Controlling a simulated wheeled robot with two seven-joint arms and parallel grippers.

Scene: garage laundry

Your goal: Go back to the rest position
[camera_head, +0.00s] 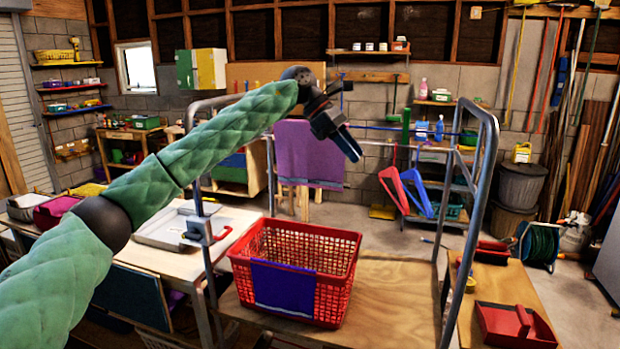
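My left arm, in a green quilted cover, reaches in from the left of the head view and up to the middle. My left gripper (350,146) is raised above the red basket (342,255), with its dark fingers pointing down to the right. It is seen from the side, and the gap between the fingers does not show clearly. No object shows hanging from it. My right arm and gripper are not in view.
The basket stands on a wooden cart (385,305) with a grey tube frame (487,165); a blue-purple cloth (283,290) covers part of its front. A purple towel (306,158) hangs behind the gripper. A table (160,262) stands left, and a red dustpan (508,328) lies right.

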